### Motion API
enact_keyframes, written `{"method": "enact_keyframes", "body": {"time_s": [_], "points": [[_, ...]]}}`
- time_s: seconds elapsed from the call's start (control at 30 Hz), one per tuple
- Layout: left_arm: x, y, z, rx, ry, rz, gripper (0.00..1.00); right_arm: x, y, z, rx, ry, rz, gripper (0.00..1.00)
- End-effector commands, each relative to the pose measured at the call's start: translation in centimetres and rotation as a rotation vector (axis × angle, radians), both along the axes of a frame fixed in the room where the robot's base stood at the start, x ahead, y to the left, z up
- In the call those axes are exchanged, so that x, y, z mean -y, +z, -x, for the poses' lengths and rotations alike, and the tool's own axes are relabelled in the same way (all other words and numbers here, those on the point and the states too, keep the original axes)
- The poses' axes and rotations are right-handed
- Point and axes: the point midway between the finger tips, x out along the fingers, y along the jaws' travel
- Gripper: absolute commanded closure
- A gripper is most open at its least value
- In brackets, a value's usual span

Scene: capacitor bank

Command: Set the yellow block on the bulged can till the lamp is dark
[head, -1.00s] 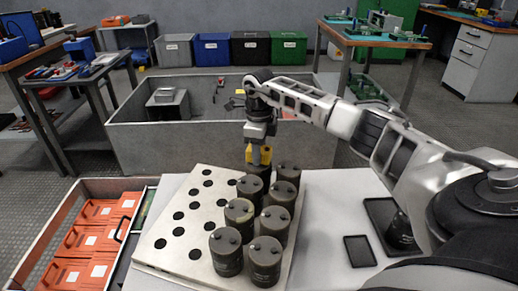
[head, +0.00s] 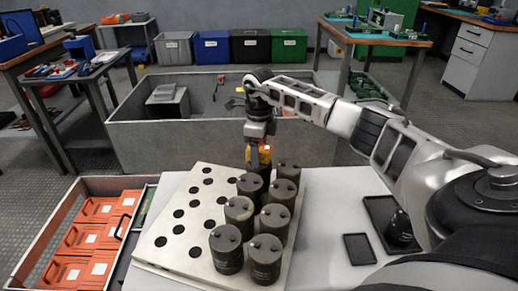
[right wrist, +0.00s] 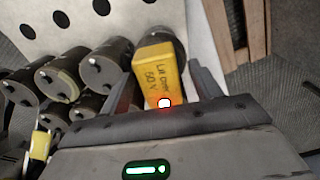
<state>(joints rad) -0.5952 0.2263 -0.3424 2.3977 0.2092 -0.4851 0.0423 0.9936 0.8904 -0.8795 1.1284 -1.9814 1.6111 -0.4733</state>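The yellow block (right wrist: 158,70), marked 50 V, sits between the fingers of my right gripper (right wrist: 165,92). A lit red-white lamp (right wrist: 165,103) shows at its near end. In the head view the block (head: 264,157) is at the far end of the can rows, with the lamp (head: 267,148) glowing. A dark can (right wrist: 178,42) lies just beyond the block, partly hidden by it; I cannot tell whether they touch. One can has an olive, mottled top (head: 239,206); I cannot tell for sure which can is bulged. My left gripper is out of view.
Several dark cans stand on a pale perforated plate (head: 172,256), whose left holes are empty. A drawer of orange boxes (head: 84,241) is at left. At right are a small dark tray (head: 359,250) and a larger tray holding a can (head: 399,229). A grey bin (head: 140,143) stands behind.

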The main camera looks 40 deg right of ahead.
Motion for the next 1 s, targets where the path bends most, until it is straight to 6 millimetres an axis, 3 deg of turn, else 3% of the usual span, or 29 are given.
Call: {"method": "enact_keyframes", "body": {"time_s": [0.43,1.0], "points": [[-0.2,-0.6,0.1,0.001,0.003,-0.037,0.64,0.0,0.0,0.0,-0.001,0.000,0.001,0.37],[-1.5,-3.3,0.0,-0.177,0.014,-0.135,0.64,0.0,13.3,0.0,0.003,0.000,0.001,0.37]]}}
